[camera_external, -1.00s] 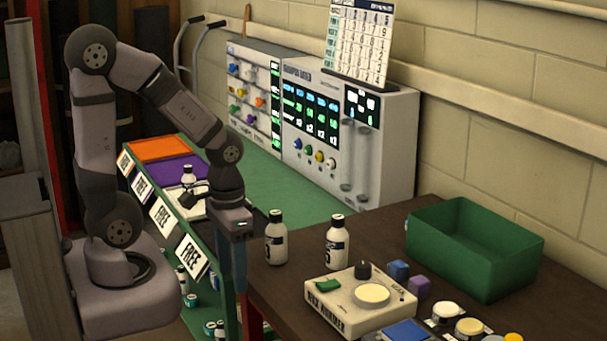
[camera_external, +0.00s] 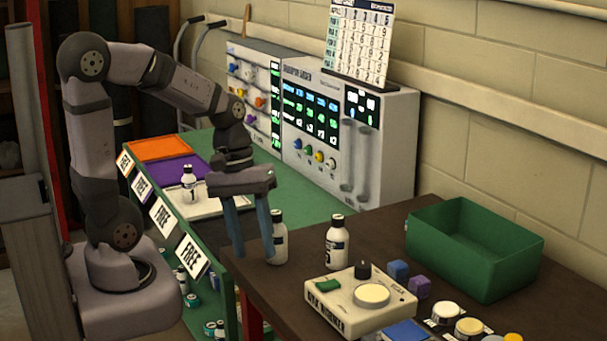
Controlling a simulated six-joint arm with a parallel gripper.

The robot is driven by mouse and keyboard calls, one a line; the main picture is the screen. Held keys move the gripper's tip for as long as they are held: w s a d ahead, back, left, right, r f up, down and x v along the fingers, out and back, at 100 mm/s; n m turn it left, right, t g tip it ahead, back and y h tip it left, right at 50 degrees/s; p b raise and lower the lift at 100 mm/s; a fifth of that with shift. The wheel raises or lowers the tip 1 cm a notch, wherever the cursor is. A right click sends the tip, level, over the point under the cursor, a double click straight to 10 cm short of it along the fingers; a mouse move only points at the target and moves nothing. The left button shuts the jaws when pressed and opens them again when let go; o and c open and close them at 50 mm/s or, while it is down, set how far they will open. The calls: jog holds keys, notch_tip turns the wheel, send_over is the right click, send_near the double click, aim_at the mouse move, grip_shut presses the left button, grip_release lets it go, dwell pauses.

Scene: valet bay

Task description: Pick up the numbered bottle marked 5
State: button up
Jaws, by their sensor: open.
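My gripper (camera_external: 254,252) points down, open and empty, at the left end of the brown table. A white bottle with a dark cap (camera_external: 281,243) stands upright just right of it, and the right finger covers its left side. Its number is hidden. A second white bottle (camera_external: 337,244) stands upright farther right, clear of the gripper. Its dark label mark is partly turned away and I cannot read it surely. A third bottle (camera_external: 189,188), which appears marked 1, stands on the white pad to the left. I cannot tell which bottle is the 5.
A white device with a round pad (camera_external: 330,291) sits in front of the right bottle. Blue and purple cubes (camera_external: 398,270) and a green bin (camera_external: 475,282) are farther right. A grey console (camera_external: 400,150) stands behind.

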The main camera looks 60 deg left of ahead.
jog(key=w+r+t+h, duration=0.2)
jog(key=w, duration=0.3)
jog(key=m+t+h+b, duration=0.5)
jog(key=m+t+b, duration=0.45)
jog(key=m, duration=0.75)
send_near(338, 217)
jog(key=w+d+g+b, duration=0.1)
jog(key=w+g, duration=0.1)
jog(key=w, duration=0.1)
jog(key=shift+p+x, duration=0.5)
jog(key=shift+x, duration=1.1)
jog(key=shift+p+x, duration=0.8)
jog(key=shift+x, duration=1.3)
jog(key=shift+s+d, duration=0.15)
jog(key=shift+c, duration=0.3)
grip_shut()
